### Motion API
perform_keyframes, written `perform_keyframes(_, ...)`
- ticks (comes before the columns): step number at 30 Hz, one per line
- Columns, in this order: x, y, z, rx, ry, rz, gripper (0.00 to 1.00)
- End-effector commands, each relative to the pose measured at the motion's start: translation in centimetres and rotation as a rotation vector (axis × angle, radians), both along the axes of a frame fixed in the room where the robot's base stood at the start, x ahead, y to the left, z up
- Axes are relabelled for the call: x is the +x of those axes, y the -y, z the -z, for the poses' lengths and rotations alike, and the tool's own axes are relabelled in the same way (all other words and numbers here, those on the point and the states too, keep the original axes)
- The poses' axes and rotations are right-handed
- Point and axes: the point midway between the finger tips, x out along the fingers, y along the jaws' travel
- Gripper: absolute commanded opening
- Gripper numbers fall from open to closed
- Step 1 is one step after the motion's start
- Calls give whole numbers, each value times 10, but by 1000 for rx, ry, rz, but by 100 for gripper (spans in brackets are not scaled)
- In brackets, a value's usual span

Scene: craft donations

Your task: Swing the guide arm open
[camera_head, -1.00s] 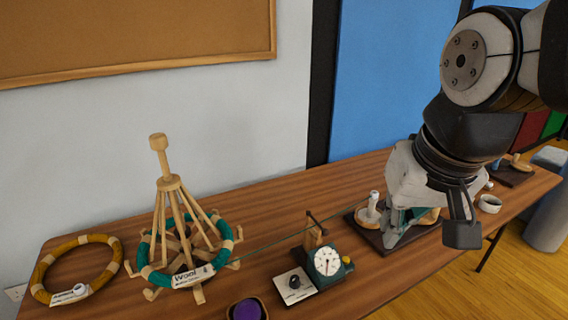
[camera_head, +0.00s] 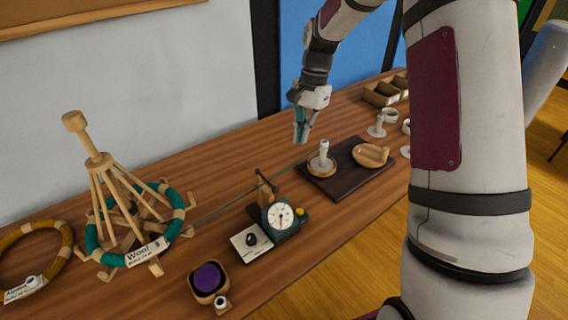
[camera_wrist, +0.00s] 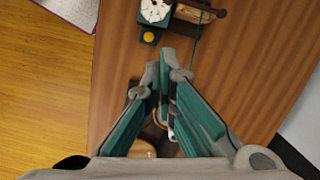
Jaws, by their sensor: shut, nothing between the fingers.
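A small wooden post with a dark arm (camera_head: 266,184) stands behind a dial meter (camera_head: 280,215); it looks like the guide arm, but how far it is swung is hard to tell. It also shows at the top of the wrist view (camera_wrist: 201,11). A green strand runs past it from the teal wool skein (camera_head: 110,255) toward the winder (camera_head: 323,160) on a dark board. My gripper (camera_head: 301,140) points down, behind and left of the winder, above the table and apart from the post. Its teal fingers are shut and empty, also in the wrist view (camera_wrist: 167,58).
A yellow knob (camera_head: 301,211) sits on the meter's side. A purple-filled bowl (camera_head: 208,280) is near the front edge. A wooden dish (camera_head: 371,155) shares the winder's board (camera_head: 337,185). My arm covers the right side. Bare tabletop (camera_head: 215,160) lies along the back.

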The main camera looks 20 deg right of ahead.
Motion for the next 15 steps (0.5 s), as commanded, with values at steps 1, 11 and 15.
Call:
perform_keyframes(1,2,2,7,7,-13,20,0)
perform_keyframes(11,4,0,35,19,-34,52,0)
perform_keyframes(15,0,-5,59,18,-36,51,0)
